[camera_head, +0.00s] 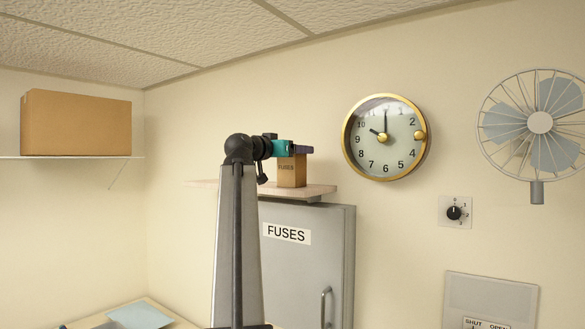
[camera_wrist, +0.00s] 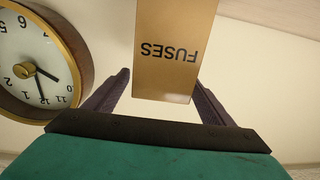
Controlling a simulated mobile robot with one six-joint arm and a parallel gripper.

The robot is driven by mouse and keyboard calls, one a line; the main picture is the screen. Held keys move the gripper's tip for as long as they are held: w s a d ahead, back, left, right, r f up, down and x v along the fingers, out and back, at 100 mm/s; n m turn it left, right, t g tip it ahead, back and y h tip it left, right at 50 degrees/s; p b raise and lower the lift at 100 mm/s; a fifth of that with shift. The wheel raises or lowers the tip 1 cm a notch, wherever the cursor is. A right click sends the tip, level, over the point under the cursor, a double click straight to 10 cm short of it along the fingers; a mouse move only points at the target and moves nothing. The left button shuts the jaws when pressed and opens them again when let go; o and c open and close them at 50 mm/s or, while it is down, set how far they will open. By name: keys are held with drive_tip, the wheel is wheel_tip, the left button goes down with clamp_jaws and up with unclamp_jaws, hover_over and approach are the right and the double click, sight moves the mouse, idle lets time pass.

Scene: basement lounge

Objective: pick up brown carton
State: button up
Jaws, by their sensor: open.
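A small brown carton (camera_head: 292,174) printed FUSES stands upright on a wooden shelf above a grey cabinet. In the wrist view the carton (camera_wrist: 172,35) appears upside down. My gripper (camera_head: 302,149), with a teal body, is at the carton's top. In the wrist view my gripper (camera_wrist: 161,79) is open, with one dark finger on each side of the carton's top end. A small gap shows beside the left finger; I cannot tell whether the right one touches. The carton's far side is hidden.
The wooden shelf (camera_head: 320,189) is narrow, above the grey FUSES cabinet (camera_head: 335,240). A gold-rimmed clock (camera_head: 385,150) hangs close by on the right; it also shows in the wrist view (camera_wrist: 30,45). A fan (camera_head: 540,122) is farther right. A large cardboard box (camera_head: 75,123) sits on the left shelf.

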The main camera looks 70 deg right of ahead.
idle(0.3)
drive_tip(key=c, duration=1.5)
drive_tip(key=shift+r, duration=0.2)
drive_tip(key=shift+d+r+b, duration=0.1)
drive_tip(key=shift+r+b, duration=0.85)
drive_tip(key=shift+r, duration=0.65)
wheel_tip(320, 180, up, 5)
drive_tip(key=shift+f+p, duration=0.15)
drive_tip(key=shift+p, duration=0.2)
drive_tip(key=shift+r+p, duration=0.9)
drive_tip(key=shift+p, duration=0.1)
